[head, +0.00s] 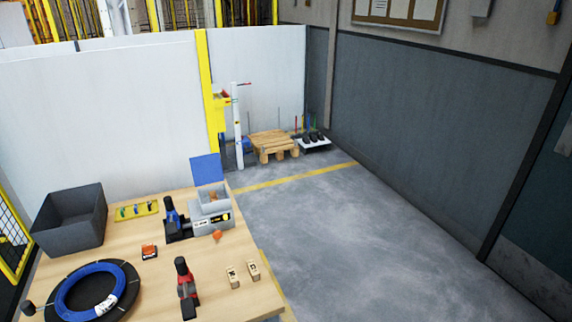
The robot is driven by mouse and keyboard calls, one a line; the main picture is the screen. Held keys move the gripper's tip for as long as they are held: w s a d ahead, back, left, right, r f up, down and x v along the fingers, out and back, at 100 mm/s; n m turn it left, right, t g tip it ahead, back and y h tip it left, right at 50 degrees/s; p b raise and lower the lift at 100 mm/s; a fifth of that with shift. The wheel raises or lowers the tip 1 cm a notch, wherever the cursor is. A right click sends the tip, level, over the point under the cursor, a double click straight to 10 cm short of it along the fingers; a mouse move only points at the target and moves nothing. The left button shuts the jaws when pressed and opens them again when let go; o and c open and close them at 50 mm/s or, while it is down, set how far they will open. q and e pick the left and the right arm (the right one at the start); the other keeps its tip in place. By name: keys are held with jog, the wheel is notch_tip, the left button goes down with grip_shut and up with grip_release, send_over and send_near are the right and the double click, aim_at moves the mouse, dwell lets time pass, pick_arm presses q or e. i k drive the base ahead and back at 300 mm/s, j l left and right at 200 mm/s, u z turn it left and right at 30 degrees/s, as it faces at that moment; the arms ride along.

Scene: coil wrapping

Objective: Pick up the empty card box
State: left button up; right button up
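Two small beige blocks or boxes stand near the right edge of the wooden table. The left one (232,277) and the right one (253,270) each carry a small dark mark. I cannot tell from here whether either is the empty card box or whether it is open. Neither of my grippers is in view.
The table (140,264) also holds a dark grey bin (70,235), a blue coil (64,289) on a black disc, a yellow tray (136,211), a red-handled tool (186,288) and a grey machine (210,224) with a raised blue panel. Clear floor (350,245) lies to the right.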

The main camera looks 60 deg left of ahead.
aim_at(213, 195)
jog(key=z, duration=0.95)
jog(key=i+u, duration=0.45)
jog(key=i+l+u, duration=0.15)
jog(key=i+u, duration=0.35)
jog(key=i+j+u, duration=0.25)
jog(key=i+u, duration=0.2)
jog(key=i+j+u, duration=0.1)
jog(key=i+u, duration=0.8)
jog(key=i+l+u, duration=0.15)
jog(key=i+u, duration=0.15)
jog(key=u, duration=0.15)
jog(key=i+j+u, duration=0.15)
jog(key=i+u, duration=0.25)
jog(key=i, duration=0.5)
jog(key=i+l+u, duration=0.15)
jog(key=i+u, duration=0.3)
jog(key=i, duration=2.15)
jog(key=i+u, duration=0.25)
jog(key=u, duration=3.75)
